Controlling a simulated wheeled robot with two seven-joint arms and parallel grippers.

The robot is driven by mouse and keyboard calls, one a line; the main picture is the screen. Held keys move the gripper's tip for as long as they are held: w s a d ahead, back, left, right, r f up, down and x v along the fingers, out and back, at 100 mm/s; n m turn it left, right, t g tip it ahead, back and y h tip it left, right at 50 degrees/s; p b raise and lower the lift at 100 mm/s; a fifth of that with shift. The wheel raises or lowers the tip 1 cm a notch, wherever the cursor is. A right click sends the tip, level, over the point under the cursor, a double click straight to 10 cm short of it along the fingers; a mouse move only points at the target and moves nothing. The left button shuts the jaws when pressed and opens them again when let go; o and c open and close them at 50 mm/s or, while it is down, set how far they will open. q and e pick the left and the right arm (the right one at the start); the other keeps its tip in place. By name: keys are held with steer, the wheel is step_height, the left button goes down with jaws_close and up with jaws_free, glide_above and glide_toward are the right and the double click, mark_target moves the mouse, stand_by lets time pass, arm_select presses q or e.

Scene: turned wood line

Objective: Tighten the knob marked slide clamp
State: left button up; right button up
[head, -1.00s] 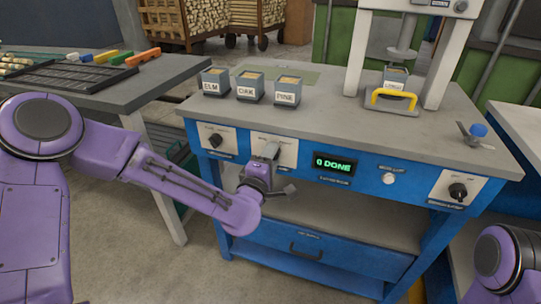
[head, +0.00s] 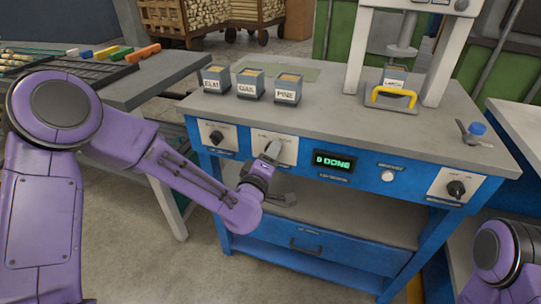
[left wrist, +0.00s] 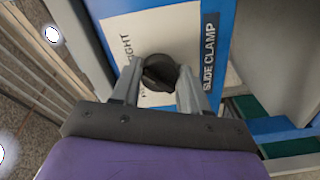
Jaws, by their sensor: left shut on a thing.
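The slide clamp knob (left wrist: 160,73) is a round black knob on a white plate (left wrist: 150,28) with a blue surround. The label "SLIDE CLAMP" (left wrist: 208,50) shows to its right in the left wrist view, and part of a printed word ending in "IGHT" shows to its left. My left gripper (left wrist: 158,85) has its two grey fingers shut on the knob, one on each side. My right gripper is out of view.
Another black knob (head: 216,137) is left of my gripper, and one more (head: 456,188) is far right. A display (head: 334,162) reads "0 DONE", with a white button (head: 387,175) beside it. Bins marked elm, oak and pine (head: 286,88) stand on the bench (head: 330,118).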

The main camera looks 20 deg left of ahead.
arm_select(q)
steer(key=shift+r, duration=0.1)
steer(key=o, duration=1)
steer(key=shift+o, duration=0.2)
steer(key=shift+s, duration=0.1)
steer(key=s+p, duration=0.2)
steer(key=s, duration=0.8)
steer(key=shift+s+a, duration=0.15)
steer(key=shift+a, duration=0.05)
